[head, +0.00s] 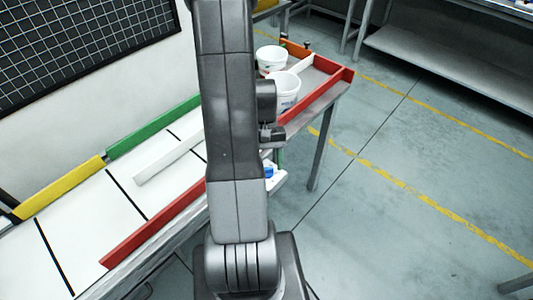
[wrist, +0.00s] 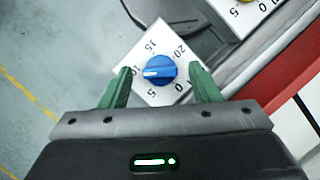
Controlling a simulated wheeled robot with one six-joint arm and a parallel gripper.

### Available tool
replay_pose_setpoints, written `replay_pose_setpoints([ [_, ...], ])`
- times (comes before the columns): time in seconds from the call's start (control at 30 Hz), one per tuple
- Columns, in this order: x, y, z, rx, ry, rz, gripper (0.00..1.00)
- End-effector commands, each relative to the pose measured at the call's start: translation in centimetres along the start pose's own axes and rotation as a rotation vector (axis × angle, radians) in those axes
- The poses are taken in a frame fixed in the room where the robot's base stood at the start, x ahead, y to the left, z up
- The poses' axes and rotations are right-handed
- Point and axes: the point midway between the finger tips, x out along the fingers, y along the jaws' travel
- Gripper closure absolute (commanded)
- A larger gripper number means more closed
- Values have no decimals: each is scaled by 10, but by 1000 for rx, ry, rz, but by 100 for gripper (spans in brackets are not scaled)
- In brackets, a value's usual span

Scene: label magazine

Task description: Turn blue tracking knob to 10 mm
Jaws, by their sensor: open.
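The blue tracking knob (wrist: 160,69) sits on a white dial plate (wrist: 170,98) marked 0, 5, 10, 15 and 20. Its white pointer faces left, roughly toward the 10; the exact reading cannot be told. My gripper (wrist: 160,70) is open, with one green finger on each side of the knob and visible gaps between. The left finger stands close to the 10 mark. In the head view a small blue patch (head: 269,170), likely the knob, shows beside my arm, which hides much of that area.
Another dial plate with a yellow knob (wrist: 263,6) is at the upper right of the wrist view. A red rail (wrist: 290,80) runs along the right. In the head view, white buckets (head: 284,90) stand in a red-edged tray (head: 327,95). Floor to the right is clear.

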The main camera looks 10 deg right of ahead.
Motion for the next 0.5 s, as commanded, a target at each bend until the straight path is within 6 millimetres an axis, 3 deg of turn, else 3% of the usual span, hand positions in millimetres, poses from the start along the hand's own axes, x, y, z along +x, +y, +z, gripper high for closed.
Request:
replay_pose_setpoints([
  [0.17,-23,0,-1,0,6,0,44],
  [0.5,-100,0,-1,0,7,0,44],
])
